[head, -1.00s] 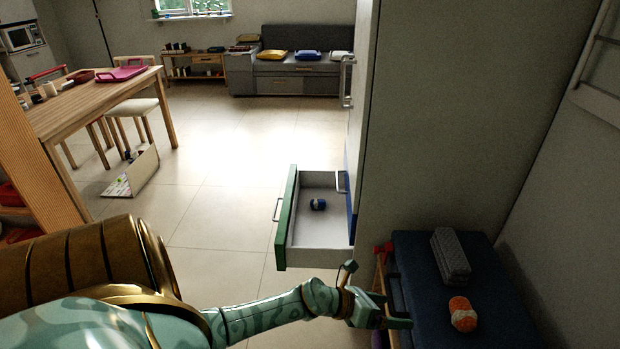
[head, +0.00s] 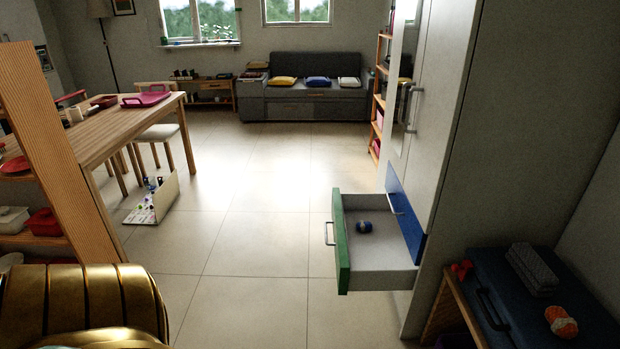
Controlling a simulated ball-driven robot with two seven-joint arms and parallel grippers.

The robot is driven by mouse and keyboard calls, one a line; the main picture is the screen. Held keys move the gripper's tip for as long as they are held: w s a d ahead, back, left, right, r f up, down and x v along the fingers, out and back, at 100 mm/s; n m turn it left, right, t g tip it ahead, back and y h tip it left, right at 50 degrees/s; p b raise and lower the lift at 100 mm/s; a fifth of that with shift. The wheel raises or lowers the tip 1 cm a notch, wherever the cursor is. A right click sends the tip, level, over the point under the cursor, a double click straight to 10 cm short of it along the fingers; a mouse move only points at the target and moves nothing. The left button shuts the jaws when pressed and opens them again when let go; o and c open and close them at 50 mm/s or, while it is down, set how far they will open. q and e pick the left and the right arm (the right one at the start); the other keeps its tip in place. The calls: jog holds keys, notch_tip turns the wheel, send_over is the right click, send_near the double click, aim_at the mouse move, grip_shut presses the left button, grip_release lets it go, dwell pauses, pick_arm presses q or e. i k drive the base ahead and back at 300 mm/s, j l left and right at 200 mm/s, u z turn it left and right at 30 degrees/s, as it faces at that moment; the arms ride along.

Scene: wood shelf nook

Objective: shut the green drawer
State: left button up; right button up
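The green drawer (head: 341,246) stands pulled out of the tall pale cabinet (head: 448,130), low down, with its green front facing left. A metal bar handle (head: 328,232) is on that front. A blue drawer front (head: 405,215) shows beside the open drawer at the cabinet. Neither of my grippers is in view; only gold and teal parts of my own body show at the bottom left.
A dark blue padded bench (head: 550,300) with a grey folded item (head: 531,269) and an orange roll (head: 561,321) is at the right. Open tiled floor (head: 240,215) lies left of the drawer. A wooden table (head: 110,130), a white box (head: 153,200) and a wooden shelf (head: 45,150) stand farther left.

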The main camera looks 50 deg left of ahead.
aim_at(378, 258)
jog(key=k+j+u, duration=0.15)
jog(key=u, duration=0.25)
jog(key=k+j+u, duration=0.1)
jog(key=u, duration=0.3)
jog(key=k+j+u, duration=0.1)
jog(key=j+u, duration=0.2)
jog(key=u, duration=0.15)
